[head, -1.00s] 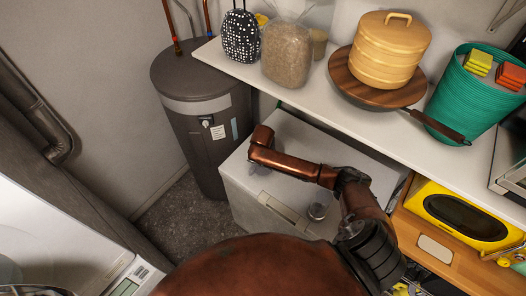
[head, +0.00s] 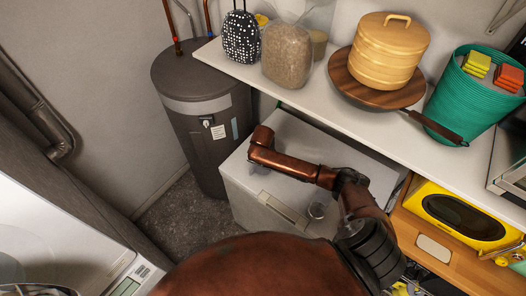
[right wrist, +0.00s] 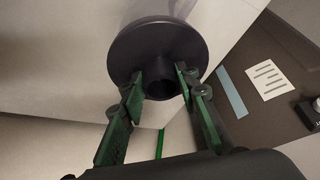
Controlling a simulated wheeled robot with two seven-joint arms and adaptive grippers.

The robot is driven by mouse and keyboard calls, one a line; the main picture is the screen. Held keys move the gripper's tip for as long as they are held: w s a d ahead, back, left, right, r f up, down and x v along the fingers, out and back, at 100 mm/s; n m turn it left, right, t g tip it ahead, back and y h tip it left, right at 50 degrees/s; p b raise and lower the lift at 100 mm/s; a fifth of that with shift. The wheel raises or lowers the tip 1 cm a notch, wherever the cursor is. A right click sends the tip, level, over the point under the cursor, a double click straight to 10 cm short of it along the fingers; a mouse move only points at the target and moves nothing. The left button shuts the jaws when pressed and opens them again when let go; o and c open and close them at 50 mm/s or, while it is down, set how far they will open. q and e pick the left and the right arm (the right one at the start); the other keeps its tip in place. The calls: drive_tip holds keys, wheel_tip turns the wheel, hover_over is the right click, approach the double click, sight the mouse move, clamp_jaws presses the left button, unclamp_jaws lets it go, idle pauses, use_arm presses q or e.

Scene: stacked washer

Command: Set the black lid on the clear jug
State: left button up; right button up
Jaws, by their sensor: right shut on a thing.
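The black lid (right wrist: 157,45) is a round dark disc with a hollow round knob, seen in the right wrist view. My right gripper (right wrist: 160,84) is shut on the lid's knob, with a green-padded finger on each side. A faint clear shape, likely the clear jug (right wrist: 184,9), shows just beyond the lid. In the head view a small clear shape (head: 260,168) shows below the end of my right arm, on the white chest. My arm hides the lid and right gripper there. I cannot tell whether lid and jug touch. My left gripper is not in view.
The white chest (head: 240,187) also bears a small clear round item (head: 316,210) near its front handle. A dark grey tank (head: 190,130) stands to the left. A shelf (head: 330,95) with a wooden steamer (head: 390,50) and green basket (head: 470,95) runs behind.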

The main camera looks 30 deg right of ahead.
drive_tip(key=shift+f, duration=0.6)
idle(0.3)
drive_tip(key=o, duration=0.9)
drive_tip(key=p+v, duration=0.3)
drive_tip(key=shift+r, duration=0.25)
drive_tip(key=shift+v, duration=3.75)
drive_tip(key=shift+s, duration=0.1)
